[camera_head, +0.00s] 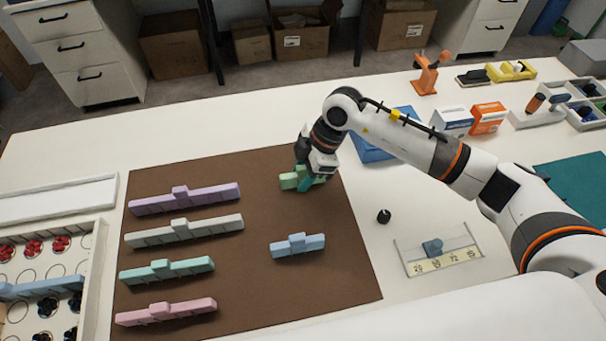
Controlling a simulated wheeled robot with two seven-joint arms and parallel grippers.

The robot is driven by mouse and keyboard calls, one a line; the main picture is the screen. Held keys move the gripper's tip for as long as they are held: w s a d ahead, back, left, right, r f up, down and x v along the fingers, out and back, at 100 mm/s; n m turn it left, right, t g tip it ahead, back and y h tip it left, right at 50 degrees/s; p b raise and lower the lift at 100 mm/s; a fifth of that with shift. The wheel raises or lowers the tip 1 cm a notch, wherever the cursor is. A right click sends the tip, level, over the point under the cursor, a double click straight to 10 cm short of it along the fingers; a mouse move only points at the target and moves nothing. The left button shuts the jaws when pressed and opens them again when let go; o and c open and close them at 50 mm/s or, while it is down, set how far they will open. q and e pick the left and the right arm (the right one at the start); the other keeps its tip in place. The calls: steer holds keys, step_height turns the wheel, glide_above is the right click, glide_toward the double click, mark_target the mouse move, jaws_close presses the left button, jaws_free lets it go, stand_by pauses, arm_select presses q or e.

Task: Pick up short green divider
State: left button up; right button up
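The short green divider (288,182) lies near the top right of the brown mat (250,215). My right gripper (306,183) points down at it, with its teal fingertips at the divider's raised middle. The gripper and fingers cover much of the divider's right part. I cannot tell whether the fingers are closed on it or only around it. The divider appears to be at mat level. My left gripper is not in view.
Purple (185,198), grey (184,231), teal (166,270) and pink (166,312) dividers lie in a column at left. A short blue divider (298,246) lies below the green one. A compartment tray (92,285) stands at far left. A small black knob (384,216) is right of the mat.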

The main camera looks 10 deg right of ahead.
mark_target(303, 167)
jaws_close()
steer(key=shift+r, duration=0.1)
step_height(303, 167, up, 10)
steer(key=shift+f, duration=0.1)
stand_by(0.5)
